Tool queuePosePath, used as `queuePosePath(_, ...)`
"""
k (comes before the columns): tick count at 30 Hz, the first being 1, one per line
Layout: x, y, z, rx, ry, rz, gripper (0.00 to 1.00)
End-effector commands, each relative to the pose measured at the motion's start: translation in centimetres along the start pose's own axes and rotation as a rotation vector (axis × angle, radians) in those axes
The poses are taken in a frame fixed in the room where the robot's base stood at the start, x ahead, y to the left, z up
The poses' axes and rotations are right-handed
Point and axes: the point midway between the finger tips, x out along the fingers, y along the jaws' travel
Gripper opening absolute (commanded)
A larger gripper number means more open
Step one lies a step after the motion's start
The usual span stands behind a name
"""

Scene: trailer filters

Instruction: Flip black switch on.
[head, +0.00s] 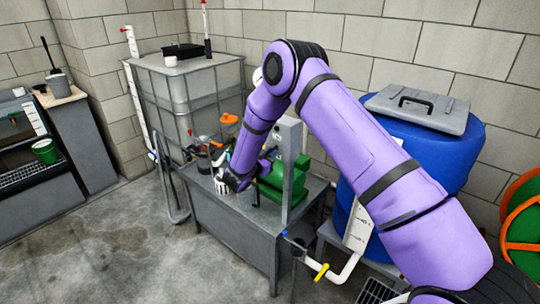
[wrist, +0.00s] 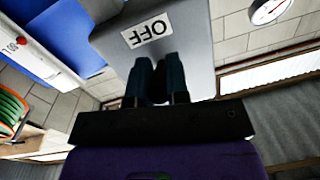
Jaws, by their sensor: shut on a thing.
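In the wrist view my gripper (wrist: 160,64) has its two dark fingers close together, reaching up to a grey panel (wrist: 198,55). A white label (wrist: 151,29) reading OFF is on the panel just beyond the fingertips. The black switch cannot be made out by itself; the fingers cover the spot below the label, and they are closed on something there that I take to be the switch. Its position is hidden. In the head view my purple arm reaches over a grey metal bench (head: 238,222), with its wrist low beside a grey upright post (head: 291,180).
A green pump (head: 272,183) is on the bench close to my wrist. A blue barrel (head: 440,150) with a grey lid (head: 418,108) stands right of it. A caged white tank (head: 190,95) stands behind. White pipe (head: 345,272) runs low in front. Concrete floor at left is clear.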

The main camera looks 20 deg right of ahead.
Motion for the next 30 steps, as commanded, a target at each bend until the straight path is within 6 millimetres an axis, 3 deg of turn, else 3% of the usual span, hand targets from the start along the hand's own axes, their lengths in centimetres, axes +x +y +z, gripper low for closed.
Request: queuePosePath(30,-0.1,-0.5,-2.7,0.046,-0.627,0.117,0.0)
